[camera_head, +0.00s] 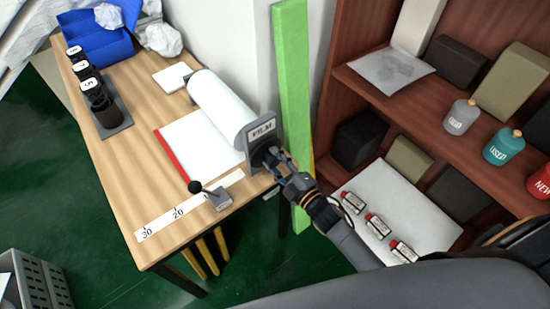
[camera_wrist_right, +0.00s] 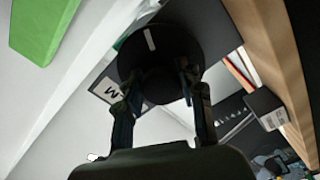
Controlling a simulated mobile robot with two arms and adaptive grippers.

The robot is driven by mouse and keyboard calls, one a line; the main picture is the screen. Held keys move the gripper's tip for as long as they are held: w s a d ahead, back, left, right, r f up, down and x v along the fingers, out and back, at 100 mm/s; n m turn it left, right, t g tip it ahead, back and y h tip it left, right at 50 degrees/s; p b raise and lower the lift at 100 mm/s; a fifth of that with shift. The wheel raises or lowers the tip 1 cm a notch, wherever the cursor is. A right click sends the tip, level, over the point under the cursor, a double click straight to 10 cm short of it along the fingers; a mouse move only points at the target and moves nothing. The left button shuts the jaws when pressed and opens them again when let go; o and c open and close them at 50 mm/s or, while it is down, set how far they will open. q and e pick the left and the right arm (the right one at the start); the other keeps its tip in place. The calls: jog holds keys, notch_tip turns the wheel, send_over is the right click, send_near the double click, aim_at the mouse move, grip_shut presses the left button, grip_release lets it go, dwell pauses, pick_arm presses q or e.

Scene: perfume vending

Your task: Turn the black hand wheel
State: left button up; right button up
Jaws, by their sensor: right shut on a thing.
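The black hand wheel (camera_wrist_right: 158,50) is on the end plate of the film roll holder, at the table's right edge. In the head view, the wheel (camera_head: 265,154) is partly covered by my right gripper (camera_head: 278,161). In the right wrist view, the two fingers of my right gripper (camera_wrist_right: 158,88) reach the wheel and are shut on it. A white mark shows on the wheel's face. The white film roll (camera_head: 222,108) lies behind the plate marked FILM. My left gripper is not in view.
A green post (camera_head: 291,90) stands close behind my right gripper. A shelf (camera_head: 450,105) with bottles and boxes is on the right. Black jars (camera_head: 100,103) stand at the left.

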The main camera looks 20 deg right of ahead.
jog(key=m+p, duration=0.1)
jog(key=m, duration=0.3)
jog(key=shift+m, duration=0.4)
jog(key=m, duration=0.3)
jog(key=shift+a+f+m+p, duration=0.1)
jog(key=shift+m+p, duration=0.2)
jog(key=shift+p, duration=0.1)
jog(key=m, duration=0.3)
jog(key=shift+s+a+f+m+p, duration=0.1)
jog(key=shift+m+p, duration=0.2)
jog(key=shift+m, duration=1.7)
jog(key=o, duration=1.2)
jog(key=shift+c, duration=0.2)
